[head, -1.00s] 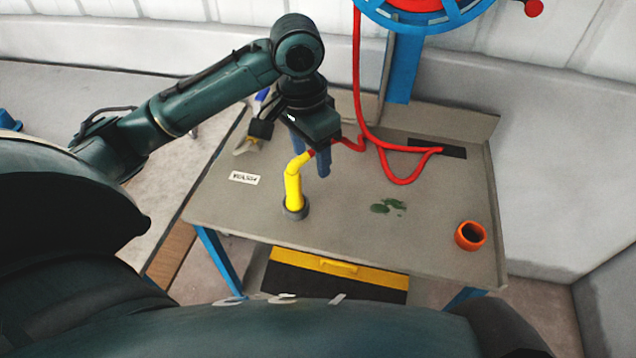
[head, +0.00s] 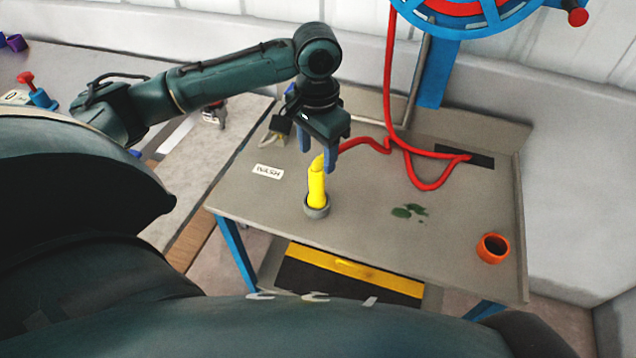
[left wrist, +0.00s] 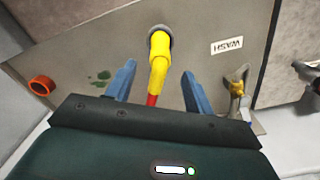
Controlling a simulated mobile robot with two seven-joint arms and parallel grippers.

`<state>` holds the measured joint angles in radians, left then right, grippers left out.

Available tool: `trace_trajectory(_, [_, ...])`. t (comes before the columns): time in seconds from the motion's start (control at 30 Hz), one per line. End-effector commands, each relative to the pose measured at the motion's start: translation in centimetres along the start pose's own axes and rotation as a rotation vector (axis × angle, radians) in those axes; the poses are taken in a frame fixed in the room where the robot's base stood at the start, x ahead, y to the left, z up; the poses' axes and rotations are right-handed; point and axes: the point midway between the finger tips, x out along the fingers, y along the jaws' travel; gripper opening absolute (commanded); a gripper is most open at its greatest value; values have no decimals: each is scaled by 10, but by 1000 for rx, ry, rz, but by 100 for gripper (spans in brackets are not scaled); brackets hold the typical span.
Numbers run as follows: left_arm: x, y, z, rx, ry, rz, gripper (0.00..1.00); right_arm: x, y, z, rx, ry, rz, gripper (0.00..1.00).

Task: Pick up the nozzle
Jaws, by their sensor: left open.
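The yellow nozzle (head: 317,188) stands upright in a grey round holder (head: 317,211) on the grey table. A red hose (head: 365,144) joins its upper end. My left gripper (head: 318,160) is open just above and behind the nozzle, with its blue fingers pointing down. In the left wrist view the nozzle (left wrist: 159,62) lies between the two open fingers (left wrist: 156,85), and its bent yellow head and red hose end run back toward the palm. I see no contact between fingers and nozzle. My right gripper is not in view.
An orange cup (head: 493,248) stands at the table's right. Green smears (head: 408,211) mark the middle. A WASH label (head: 268,172) and a small brass-coloured fitting (head: 280,125) are at the left. A blue hose reel (head: 470,15) hangs above the back.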

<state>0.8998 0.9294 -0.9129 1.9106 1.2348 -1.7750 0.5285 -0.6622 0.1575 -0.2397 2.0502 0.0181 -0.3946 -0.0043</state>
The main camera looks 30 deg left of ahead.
Motion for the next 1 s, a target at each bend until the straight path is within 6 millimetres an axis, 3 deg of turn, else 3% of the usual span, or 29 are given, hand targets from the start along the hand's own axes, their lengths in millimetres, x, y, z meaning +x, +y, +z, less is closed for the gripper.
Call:
trace_trajectory(0.3, [44, -1, -2, -1, -3, -1, 53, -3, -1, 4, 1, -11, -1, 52])
trace_trajectory(0.6, [47, 0, -2, 1, -1, -1, 52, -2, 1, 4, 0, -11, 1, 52])
trace_trajectory(1.0, [47, 0, -2, 1, -1, -1, 19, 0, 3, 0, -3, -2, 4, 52])
